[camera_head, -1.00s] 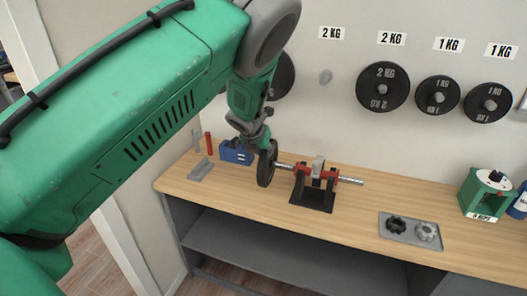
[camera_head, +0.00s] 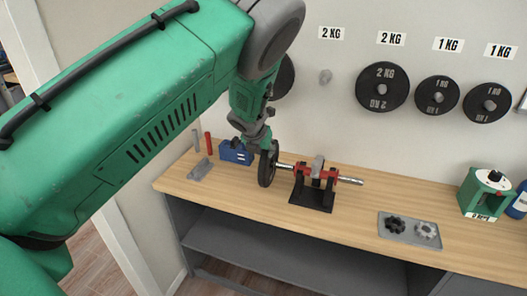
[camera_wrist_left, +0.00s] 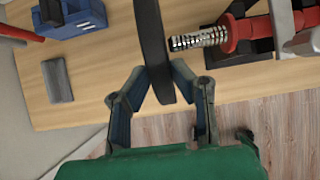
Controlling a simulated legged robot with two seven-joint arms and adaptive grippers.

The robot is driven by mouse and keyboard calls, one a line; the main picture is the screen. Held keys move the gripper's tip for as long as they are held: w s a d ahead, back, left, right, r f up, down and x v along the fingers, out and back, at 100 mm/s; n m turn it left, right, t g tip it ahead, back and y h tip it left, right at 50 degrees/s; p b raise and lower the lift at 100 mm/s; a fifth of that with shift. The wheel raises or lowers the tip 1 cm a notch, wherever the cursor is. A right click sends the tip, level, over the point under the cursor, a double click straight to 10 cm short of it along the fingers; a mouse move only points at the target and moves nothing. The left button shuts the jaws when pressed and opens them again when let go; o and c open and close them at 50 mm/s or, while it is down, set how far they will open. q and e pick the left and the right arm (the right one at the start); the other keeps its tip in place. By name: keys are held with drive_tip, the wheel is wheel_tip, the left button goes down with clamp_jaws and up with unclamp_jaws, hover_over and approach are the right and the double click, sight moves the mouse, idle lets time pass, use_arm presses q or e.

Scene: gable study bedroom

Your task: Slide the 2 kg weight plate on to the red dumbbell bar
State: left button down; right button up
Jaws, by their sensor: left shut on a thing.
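My left gripper (camera_wrist_left: 166,88) is shut on the black weight plate (camera_head: 267,168), which stands on edge above the bench. The plate also shows edge-on in the left wrist view (camera_wrist_left: 153,45). The red dumbbell bar (camera_head: 331,175) lies level in a black cradle (camera_head: 313,194), to the right of the plate. The bar's silver threaded end (camera_wrist_left: 198,40) points at the plate's face and is very close to it. I cannot tell whether they touch or whether the hole lines up. The plate's weight marking is not readable. My right gripper is out of view.
A grey tray (camera_head: 385,232) with a black and a grey star-shaped knob sits to the right on the wooden bench. A blue box (camera_head: 236,153) stands behind the plate on the left. Black plates (camera_head: 382,72) hang on the wall beside an empty peg (camera_head: 326,77).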

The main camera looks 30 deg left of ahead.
use_arm(q)
drive_tip(key=shift+w+d+r+p, duration=0.1)
drive_tip(key=shift+w+d+p, duration=0.25)
drive_tip(key=shift+d, duration=0.5)
drive_tip(key=shift+w+d+f+p, duration=0.1)
drive_tip(key=shift+d+p, duration=0.4)
drive_tip(key=shift+d, duration=0.4)
drive_tip(key=shift+w+d+r+p, duration=0.1)
drive_tip(key=shift+w+d+p, duration=0.25)
drive_tip(key=shift+d, duration=0.5)
drive_tip(key=shift+w+d+p, duration=0.2)
drive_tip(key=shift+d+p, duration=0.85)
drive_tip(key=shift+d, duration=0.25)
drive_tip(key=c, duration=1.5)
unclamp_jaws()
drive_tip(key=shift+o, duration=1)
drive_tip(key=shift+s, duration=0.1)
